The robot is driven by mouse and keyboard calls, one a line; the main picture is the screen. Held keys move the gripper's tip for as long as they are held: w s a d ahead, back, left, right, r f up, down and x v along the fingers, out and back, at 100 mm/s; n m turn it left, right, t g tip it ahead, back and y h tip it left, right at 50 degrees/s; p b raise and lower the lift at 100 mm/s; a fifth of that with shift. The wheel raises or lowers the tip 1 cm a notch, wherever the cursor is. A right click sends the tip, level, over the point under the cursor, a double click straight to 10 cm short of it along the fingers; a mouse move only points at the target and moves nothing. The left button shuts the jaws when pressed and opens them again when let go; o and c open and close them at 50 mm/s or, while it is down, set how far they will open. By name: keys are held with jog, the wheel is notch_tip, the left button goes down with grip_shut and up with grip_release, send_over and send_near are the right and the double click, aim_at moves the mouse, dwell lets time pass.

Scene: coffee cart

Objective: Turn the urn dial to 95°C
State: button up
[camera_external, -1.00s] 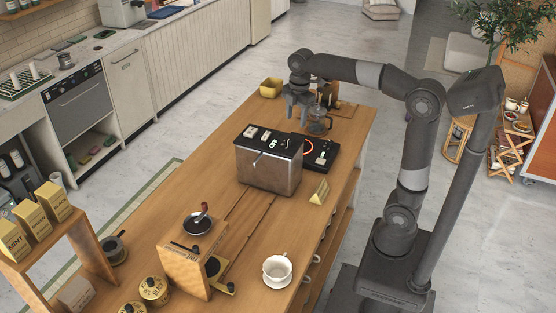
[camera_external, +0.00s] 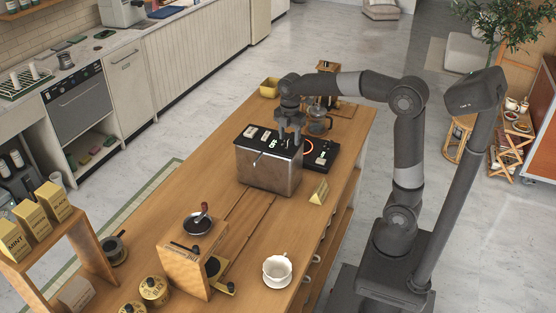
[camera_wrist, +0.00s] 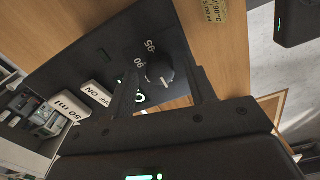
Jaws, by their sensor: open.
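The urn (camera_external: 268,172) is a metal box with a black top panel, standing mid-counter. In the wrist view its black dial (camera_wrist: 160,70) sits on the panel beside white marks 95 and 90. The dial's exact setting is too small to tell. My gripper (camera_external: 290,133) is over the right part of the urn's top, pointing down. In the wrist view my open gripper (camera_wrist: 157,58) has one finger on each side of the dial. I cannot tell whether either finger touches it.
White OFF/ON (camera_wrist: 98,93) and 50 ml (camera_wrist: 75,108) switches sit on the same panel. A black scale-like device (camera_external: 320,153) and a glass pot (camera_external: 320,125) stand behind and right.

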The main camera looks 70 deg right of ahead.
jog(key=shift+f, duration=0.3)
jog(key=c, duration=1)
jog(key=shift+o, duration=0.2)
